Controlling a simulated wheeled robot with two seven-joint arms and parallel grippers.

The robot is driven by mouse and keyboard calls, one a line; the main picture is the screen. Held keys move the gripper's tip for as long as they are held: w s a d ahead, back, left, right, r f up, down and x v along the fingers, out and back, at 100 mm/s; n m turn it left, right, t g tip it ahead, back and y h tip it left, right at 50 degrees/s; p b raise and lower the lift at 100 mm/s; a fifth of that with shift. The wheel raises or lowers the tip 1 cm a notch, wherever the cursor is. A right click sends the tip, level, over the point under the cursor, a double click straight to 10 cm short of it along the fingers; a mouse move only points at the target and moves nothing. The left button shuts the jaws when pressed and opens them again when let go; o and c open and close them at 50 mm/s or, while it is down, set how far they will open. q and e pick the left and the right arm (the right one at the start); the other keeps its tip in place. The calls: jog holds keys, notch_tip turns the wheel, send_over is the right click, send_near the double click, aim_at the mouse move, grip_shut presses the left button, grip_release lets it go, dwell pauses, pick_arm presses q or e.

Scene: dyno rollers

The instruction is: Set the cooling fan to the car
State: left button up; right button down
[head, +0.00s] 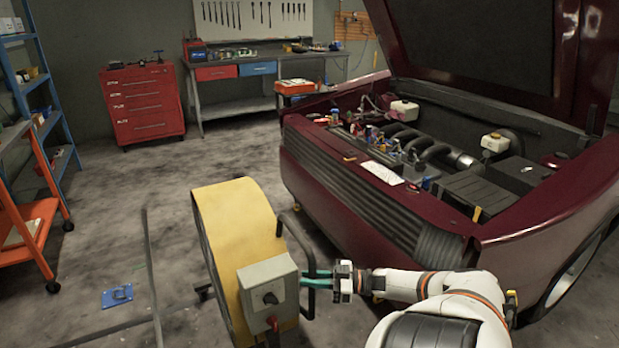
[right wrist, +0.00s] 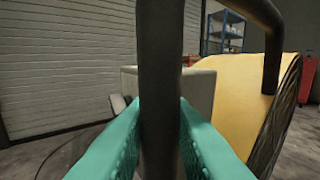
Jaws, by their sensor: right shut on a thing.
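The cooling fan (head: 238,222) is a big yellow drum with a grey control box (head: 268,290) on its near side. It stands on the floor left of the car's front. A dark tube handle (head: 290,228) sticks out on its right side. My right gripper (head: 318,280) is shut on this handle; in the right wrist view its teal fingers (right wrist: 160,135) lie on both sides of the dark tube (right wrist: 160,70). The dark red car (head: 360,190) has its hood up and its engine bay open. The fan is beside the car's grille, apart from it. My left gripper is not in view.
A red tool cabinet (head: 145,105) and a workbench (head: 240,88) stand at the back wall. An orange cart (head: 30,225) and blue shelf (head: 45,85) are at left. A blue plate (head: 117,297) and dark floor rails (head: 150,262) lie left of the fan. The middle floor is clear.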

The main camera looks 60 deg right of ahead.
jog(key=shift+d+r, duration=0.15)
jog(key=shift+d, duration=0.05)
jog(key=c, duration=1.3)
grip_release()
jog(key=shift+c, duration=0.2)
jog(key=shift+s+d, duration=0.1)
jog(key=shift+s, duration=0.1)
jog(key=b+v, duration=0.1)
jog(key=v, duration=1)
jog(key=shift+s+d, duration=0.2)
jog(key=shift+s, duration=0.15)
